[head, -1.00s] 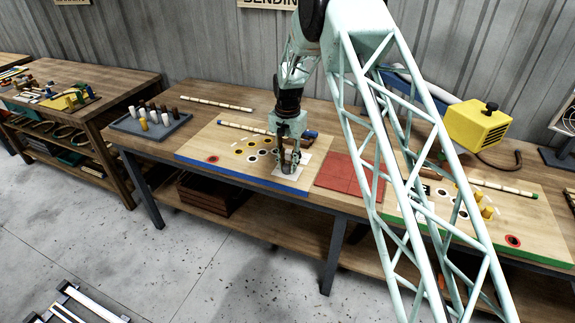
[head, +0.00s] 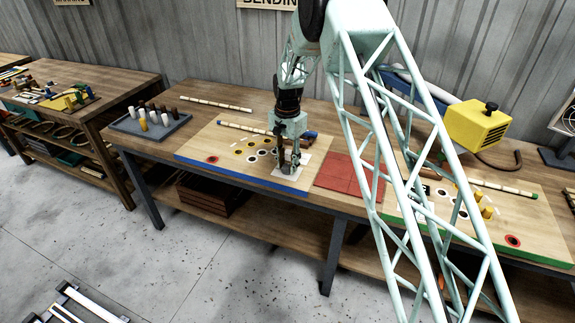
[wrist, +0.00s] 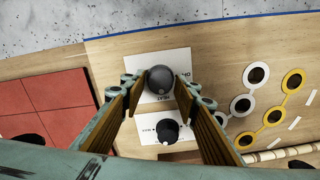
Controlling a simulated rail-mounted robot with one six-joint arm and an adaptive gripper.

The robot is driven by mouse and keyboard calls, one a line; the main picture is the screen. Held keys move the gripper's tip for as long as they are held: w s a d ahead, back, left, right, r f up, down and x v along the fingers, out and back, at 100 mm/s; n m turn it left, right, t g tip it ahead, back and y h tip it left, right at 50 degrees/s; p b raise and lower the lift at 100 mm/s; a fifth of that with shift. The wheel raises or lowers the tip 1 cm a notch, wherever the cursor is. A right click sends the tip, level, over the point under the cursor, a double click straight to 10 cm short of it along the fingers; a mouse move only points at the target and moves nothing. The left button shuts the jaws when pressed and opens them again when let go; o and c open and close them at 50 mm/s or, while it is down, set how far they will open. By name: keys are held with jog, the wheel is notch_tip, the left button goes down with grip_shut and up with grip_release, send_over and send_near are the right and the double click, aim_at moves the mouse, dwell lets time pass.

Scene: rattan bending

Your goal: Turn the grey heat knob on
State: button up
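The grey heat knob (wrist: 160,79) is a round dial on a white label card (wrist: 181,60) and shows between and just beyond my fingertips in the wrist view. My gripper (wrist: 160,92) is open, one finger on each side of the knob; I cannot tell whether either touches it. In the head view my gripper (head: 290,168) points down at the white card near the right end of the blue-edged board (head: 235,174). The knob is hard to make out there behind the fingers.
A black knob (wrist: 168,130) sits on a second white card close by. Yellow and white rings (wrist: 270,117) lie beside the cards on the board. A red tiled mat (head: 345,175) lies to the right in the head view. A grey tray (head: 150,124) holds several pegs.

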aim_at(287, 166)
jog(key=shift+o, duration=0.8)
jog(key=shift+r, duration=0.15)
notch_tip(287, 166, up, 12)
dwell(0.6)
